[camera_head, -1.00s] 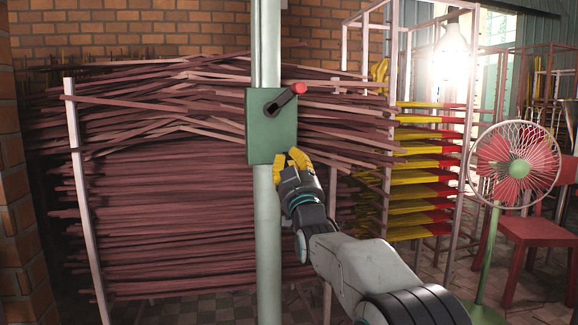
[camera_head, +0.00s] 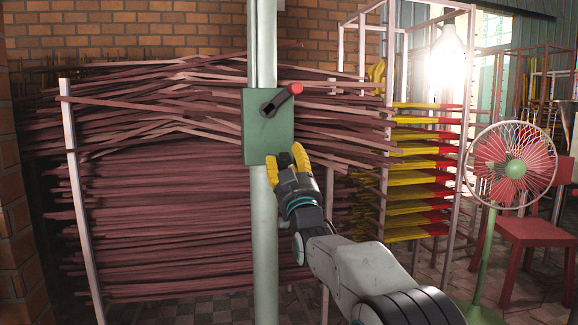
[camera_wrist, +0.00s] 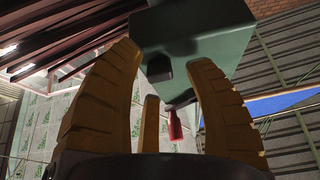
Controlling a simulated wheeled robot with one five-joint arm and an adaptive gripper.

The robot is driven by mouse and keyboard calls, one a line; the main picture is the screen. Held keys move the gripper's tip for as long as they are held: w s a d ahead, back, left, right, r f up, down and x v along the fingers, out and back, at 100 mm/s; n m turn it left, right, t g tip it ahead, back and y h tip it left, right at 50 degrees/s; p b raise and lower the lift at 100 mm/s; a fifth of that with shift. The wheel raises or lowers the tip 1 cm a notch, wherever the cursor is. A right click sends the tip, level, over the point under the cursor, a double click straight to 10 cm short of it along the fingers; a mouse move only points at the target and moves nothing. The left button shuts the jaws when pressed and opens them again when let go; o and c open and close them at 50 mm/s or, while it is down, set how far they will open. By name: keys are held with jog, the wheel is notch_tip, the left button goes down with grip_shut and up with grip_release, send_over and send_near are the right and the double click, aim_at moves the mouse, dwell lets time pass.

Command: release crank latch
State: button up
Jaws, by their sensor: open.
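The crank (camera_head: 277,102) is a dark arm with a red knob (camera_head: 295,88) at its upper right end, on the front of a green box (camera_head: 258,144). The box is fixed to a pale vertical post (camera_head: 263,224). My gripper (camera_head: 285,157) has yellow fingers and is open, just below the box's lower right corner, below the crank. In the wrist view the green box (camera_wrist: 205,42) is beyond the fingers, and the red knob (camera_wrist: 175,125) shows between them, apart from them. No separate latch can be made out.
Bundles of dark reddish sticks (camera_head: 160,215) fill a rack behind the post. A shelf of yellow and red sticks (camera_head: 415,180) stands to the right. A green-stand fan (camera_head: 513,168) and a red chair (camera_head: 525,230) are farther right.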

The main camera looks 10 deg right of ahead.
jog(key=shift+s, duration=0.1)
jog(key=v, duration=1.2)
dwell(0.4)
jog(key=s+r+g+p, duration=0.3)
jog(key=s+g+p, duration=0.3)
jog(key=s+p, duration=0.5)
jog(key=s+r+g+p, duration=0.4)
jog(key=s+g+p, duration=0.3)
jog(key=s+p, duration=0.4)
jog(key=s+r+g+p, duration=0.4)
jog(key=s+g+p, duration=0.3)
jog(key=s+p, duration=0.5)
jog(key=p, duration=0.8)
jog(key=shift+r, duration=0.25)
